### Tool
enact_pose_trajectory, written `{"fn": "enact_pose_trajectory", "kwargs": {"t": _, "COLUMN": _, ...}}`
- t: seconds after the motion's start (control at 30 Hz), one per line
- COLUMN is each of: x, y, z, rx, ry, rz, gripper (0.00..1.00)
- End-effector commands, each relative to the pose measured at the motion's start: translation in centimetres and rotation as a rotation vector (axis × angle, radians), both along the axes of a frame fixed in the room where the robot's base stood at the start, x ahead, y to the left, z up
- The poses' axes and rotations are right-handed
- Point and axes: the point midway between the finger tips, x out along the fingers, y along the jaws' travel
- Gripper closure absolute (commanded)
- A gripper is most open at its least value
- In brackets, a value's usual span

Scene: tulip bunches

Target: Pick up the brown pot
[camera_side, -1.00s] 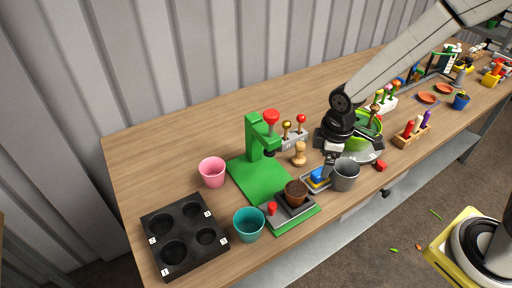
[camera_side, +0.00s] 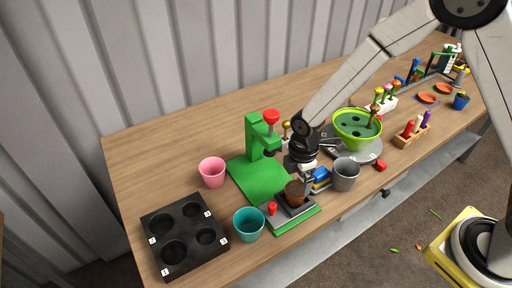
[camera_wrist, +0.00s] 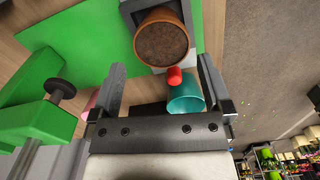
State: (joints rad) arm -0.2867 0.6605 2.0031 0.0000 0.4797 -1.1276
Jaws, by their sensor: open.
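The brown pot (camera_side: 295,193), filled with dark soil, stands upright on the small grey platform at the front of the green press. In the wrist view the brown pot (camera_wrist: 163,42) is at the top centre, just beyond the fingertips. My gripper (camera_side: 306,182) is directly beside and above the pot and partly covers it in the side view. In the wrist view my gripper (camera_wrist: 160,72) is open, with its two fingers spread wide and nothing between them. I cannot tell whether a finger touches the pot.
A red knob (camera_side: 272,208) and a teal pot (camera_side: 248,225) are left of the brown pot. A grey pot (camera_side: 346,174) is at its right. A pink pot (camera_side: 212,172) and a black tray (camera_side: 183,262) are further left. The green press (camera_side: 254,136) rises behind.

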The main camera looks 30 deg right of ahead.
Motion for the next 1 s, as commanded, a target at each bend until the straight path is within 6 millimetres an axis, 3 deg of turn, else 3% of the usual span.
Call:
{"fn": "enact_pose_trajectory", "kwargs": {"t": 0.37, "x": 0.0, "y": 0.0, "z": -0.8, "rx": 0.0, "ry": -0.001, "rz": -0.001, "gripper": 0.0}}
{"fn": "enact_pose_trajectory", "kwargs": {"t": 1.0, "x": -0.2, "y": -0.1, "z": -5.7, "rx": 0.002, "ry": -0.002, "rz": -0.001, "gripper": 0.0}}
